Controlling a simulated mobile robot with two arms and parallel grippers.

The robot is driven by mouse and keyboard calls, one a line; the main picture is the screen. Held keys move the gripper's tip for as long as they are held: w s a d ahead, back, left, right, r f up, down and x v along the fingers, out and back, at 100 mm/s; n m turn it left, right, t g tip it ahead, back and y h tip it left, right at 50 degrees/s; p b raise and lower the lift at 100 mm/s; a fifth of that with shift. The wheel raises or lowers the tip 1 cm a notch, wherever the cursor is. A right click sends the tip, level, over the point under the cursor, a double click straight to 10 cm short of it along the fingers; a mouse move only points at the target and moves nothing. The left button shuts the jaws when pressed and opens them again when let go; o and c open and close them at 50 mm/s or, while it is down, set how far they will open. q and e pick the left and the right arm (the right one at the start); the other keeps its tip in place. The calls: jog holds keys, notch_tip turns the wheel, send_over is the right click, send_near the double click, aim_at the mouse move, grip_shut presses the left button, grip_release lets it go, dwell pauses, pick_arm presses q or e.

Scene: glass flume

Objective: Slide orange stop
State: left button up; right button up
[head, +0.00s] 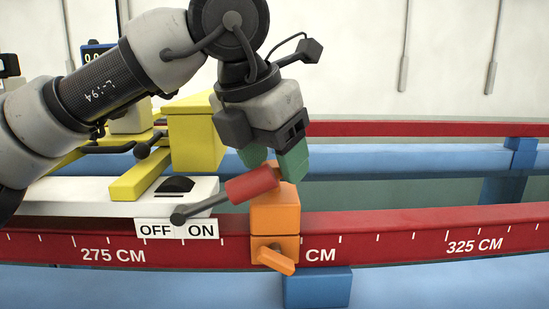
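The orange stop (275,212) sits on the red ruled rail (400,235), between the 275 CM mark and a partly covered number. It is a block with an orange knob (276,261) sticking out at the front. My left gripper (278,164), with green fingertips, points down just above the stop's top. Its fingertips are apart. The red handle end of a lever overlaps the lower part of the nearer fingertip. I cannot tell whether the fingers touch the stop or the handle. My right gripper is out of view.
A lever with a red handle (252,184) pivots on a white OFF/ON box (110,193) left of the stop. A yellow block (197,140) stands behind it. A blue block (317,288) is below the rail. The rail right of the stop is clear.

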pick_arm(q)
jog(key=shift+r, duration=0.2)
jog(key=b+v, duration=0.2)
jog(key=v, duration=0.8)
jog(key=shift+r, duration=0.2)
jog(key=shift+s, duration=0.1)
